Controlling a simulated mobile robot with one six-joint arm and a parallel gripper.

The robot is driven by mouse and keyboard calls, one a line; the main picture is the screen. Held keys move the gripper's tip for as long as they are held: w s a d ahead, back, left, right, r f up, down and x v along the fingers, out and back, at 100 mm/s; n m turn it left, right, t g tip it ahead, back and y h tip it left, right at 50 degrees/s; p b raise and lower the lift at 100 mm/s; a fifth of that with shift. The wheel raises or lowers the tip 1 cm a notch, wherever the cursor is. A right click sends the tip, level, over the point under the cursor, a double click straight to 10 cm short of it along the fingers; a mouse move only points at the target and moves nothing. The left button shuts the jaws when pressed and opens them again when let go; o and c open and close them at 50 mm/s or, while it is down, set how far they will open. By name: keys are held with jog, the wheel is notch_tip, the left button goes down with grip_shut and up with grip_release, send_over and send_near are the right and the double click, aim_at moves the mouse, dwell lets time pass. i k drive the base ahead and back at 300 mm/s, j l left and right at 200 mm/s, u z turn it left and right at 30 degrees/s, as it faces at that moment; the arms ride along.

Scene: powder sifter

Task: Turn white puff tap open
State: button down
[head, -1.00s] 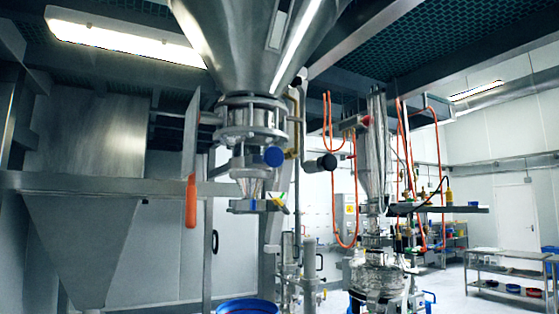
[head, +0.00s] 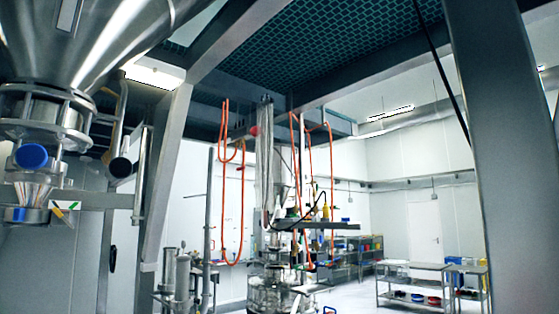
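I cannot pick out a white puff tap in the head view; the fittings are small and far off. Orange hoses (head: 222,190) hang in loops around the tall clear-and-steel sifter column (head: 267,170) in the middle. Small yellow fittings (head: 325,211) show beside it near a dark shelf (head: 318,226). A large steel hopper (head: 75,45) with a blue round knob (head: 31,156) and a black-ended handle (head: 120,167) is at the left. My gripper is not in view.
A thick grey post (head: 505,150) stands close at the right. Steel benches (head: 412,282) with coloured bowls stand at the right back. Cylinders and pipes (head: 180,280) stand at lower left. Some pale floor (head: 355,300) shows between the sifter and the benches.

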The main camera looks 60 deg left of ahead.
aim_at(125, 149)
jog(key=i+l+z, duration=0.25)
jog(key=i, duration=0.25)
jog(key=i+l+z, duration=0.25)
jog(key=i, duration=0.25)
jog(key=i+j+u, duration=0.2)
jog(key=i+u, duration=0.65)
jog(key=i+l+u, duration=0.1)
jog(key=i+u, duration=0.35)
jog(key=i, duration=0.15)
jog(key=i+l+u, duration=0.85)
jog(key=i+j+u, duration=0.15)
jog(key=j+u, duration=0.15)
jog(key=u, duration=0.2)
jog(key=i+j+u, duration=0.2)
jog(key=u, duration=0.25)
jog(key=i+j+u, duration=0.1)
jog(key=i+u, duration=0.15)
jog(key=u, duration=0.25)
jog(key=i+u, duration=0.25)
jog(key=u, duration=0.2)
jog(key=i+u, duration=0.25)
jog(key=u, duration=0.25)
jog(key=i+l+u, duration=0.2)
jog(key=u, duration=0.25)
jog(key=i+u, duration=0.2)
jog(key=i, duration=0.15)
